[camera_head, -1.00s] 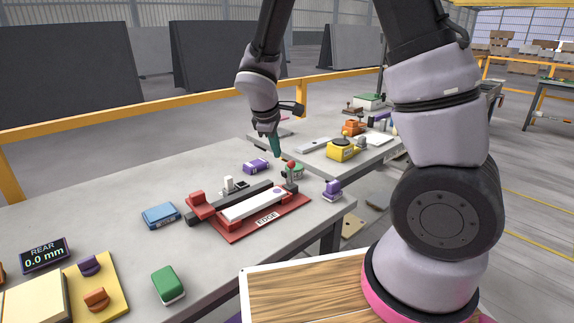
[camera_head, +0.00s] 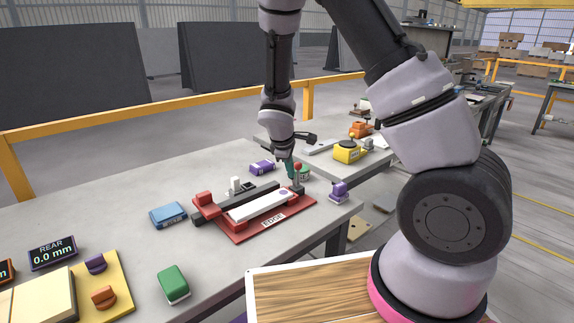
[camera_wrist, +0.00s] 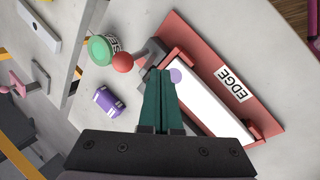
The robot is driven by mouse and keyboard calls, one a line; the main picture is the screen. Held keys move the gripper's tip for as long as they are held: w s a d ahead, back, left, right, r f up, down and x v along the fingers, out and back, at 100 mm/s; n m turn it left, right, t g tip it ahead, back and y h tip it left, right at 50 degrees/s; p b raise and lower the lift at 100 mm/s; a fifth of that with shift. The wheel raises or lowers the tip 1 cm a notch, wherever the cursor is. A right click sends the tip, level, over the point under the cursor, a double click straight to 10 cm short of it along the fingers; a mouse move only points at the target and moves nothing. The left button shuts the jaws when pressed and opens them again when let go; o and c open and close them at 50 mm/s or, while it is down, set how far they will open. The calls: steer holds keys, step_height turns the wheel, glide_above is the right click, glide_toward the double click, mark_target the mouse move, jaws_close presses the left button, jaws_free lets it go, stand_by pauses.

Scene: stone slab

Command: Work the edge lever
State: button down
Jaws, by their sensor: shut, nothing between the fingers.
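The edge fixture (camera_head: 240,232) is a red base with an "EDGE" label and a white bar (camera_head: 262,206), on the grey slab table. At its right end stands a lever with a red ball knob (camera_head: 298,167). My gripper (camera_head: 290,176) is shut and empty, its green fingers pointing down just left of the knob. In the wrist view the fingers (camera_wrist: 160,78) lie over the lever end of the fixture, with the red knob (camera_wrist: 122,62) to their left and the grey lever arm beside the tips. I cannot tell whether they touch it.
A green round item (camera_wrist: 102,49) and a purple block (camera_wrist: 109,101) lie close by the lever. Another purple piece (camera_head: 338,191) stands near the table edge. A blue block (camera_head: 168,215) and a green block (camera_head: 174,284) lie left. A display (camera_head: 52,252) reads REAR 0.0 mm.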

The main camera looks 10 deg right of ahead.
mark_target(300, 167)
steer(key=shift+w+d+r, duration=0.15)
steer(key=shift+w+d, duration=0.55)
steer(key=shift+w, duration=0.35)
steer(key=shift+w+d+r+g+y, duration=0.2)
steer(key=shift+d+g+y, duration=0.1)
steer(key=shift+d+y, duration=0.1)
steer(key=shift+w+d+r+g+y, duration=0.15)
steer(key=shift+w+d+g+y, duration=0.25)
steer(key=shift+d+y, duration=0.35)
steer(key=w+d+f+m+g+y, duration=0.1)
steer(key=w+d+f+g+y, duration=0.3)
steer(key=d+y, duration=0.4)
steer(key=shift+w+g+y, duration=0.35)
steer(key=shift+g+y, duration=0.35)
steer(key=shift+y, duration=0.15)
steer(key=shift+d+f, duration=0.2)
steer(key=shift+r, duration=0.15)
